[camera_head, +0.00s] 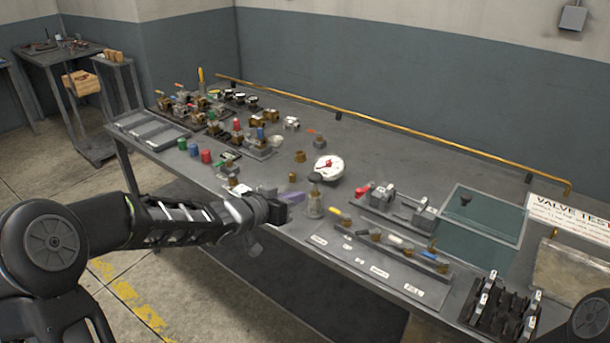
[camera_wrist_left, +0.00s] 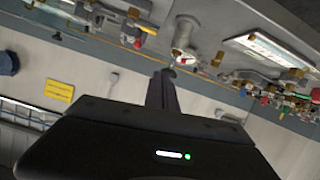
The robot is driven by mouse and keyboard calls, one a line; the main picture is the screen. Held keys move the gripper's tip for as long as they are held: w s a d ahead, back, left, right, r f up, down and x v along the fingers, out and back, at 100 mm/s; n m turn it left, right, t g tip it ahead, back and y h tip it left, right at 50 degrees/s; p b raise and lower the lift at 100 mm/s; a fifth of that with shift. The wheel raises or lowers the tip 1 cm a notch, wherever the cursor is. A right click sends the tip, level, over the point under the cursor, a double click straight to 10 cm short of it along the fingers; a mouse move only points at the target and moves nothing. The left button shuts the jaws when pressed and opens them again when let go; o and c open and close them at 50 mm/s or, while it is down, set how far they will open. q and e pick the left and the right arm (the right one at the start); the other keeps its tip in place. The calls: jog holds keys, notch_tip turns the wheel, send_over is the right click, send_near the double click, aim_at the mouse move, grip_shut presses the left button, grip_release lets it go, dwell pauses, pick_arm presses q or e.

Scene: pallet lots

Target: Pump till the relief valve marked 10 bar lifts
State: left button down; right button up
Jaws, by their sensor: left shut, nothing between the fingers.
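The pump-like grey fitting with a black knob on top (camera_head: 314,200) stands upright near the front edge of the bench. A white round gauge with red on its dial (camera_head: 328,167) sits just behind it. My left gripper (camera_head: 299,197) is shut and empty, close to the left of the fitting; I cannot tell if it touches. Its dark fingers also show in the wrist view (camera_wrist_left: 162,88), below a pale upright fitting (camera_wrist_left: 184,38). The labels are too small to read, so I cannot pick out 10 bar. My right gripper is out of view.
Many small valves and coloured caps crowd the bench's left half. A grey two-block fixture (camera_head: 402,207), a green glass-like panel (camera_head: 480,226) and a black rack (camera_head: 502,309) fill the right. A brass rail (camera_head: 420,143) runs along the back. Open floor lies in front.

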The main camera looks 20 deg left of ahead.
pick_arm(q)
notch_tip(320, 180, up, 7)
jog(key=w+a+m+t, duration=0.1)
jog(key=a, duration=0.1)
jog(key=shift+a+m, duration=0.2)
jog(key=shift+m, duration=0.1)
jog(key=shift+w, duration=0.15)
send_over(315, 178)
jog(key=shift+s+a+f+b, duration=0.15)
jog(key=shift+s+f, duration=0.1)
jog(key=shift+f, duration=0.4)
jog(key=shift+s+a+f+b, duration=0.1)
jog(key=shift+s+f+b, duration=0.1)
jog(key=shift+f, duration=0.4)
jog(key=shift+s+a+f+b, duration=0.15)
jog(key=shift+f+b, duration=0.75)
jog(key=shift+f, duration=1)
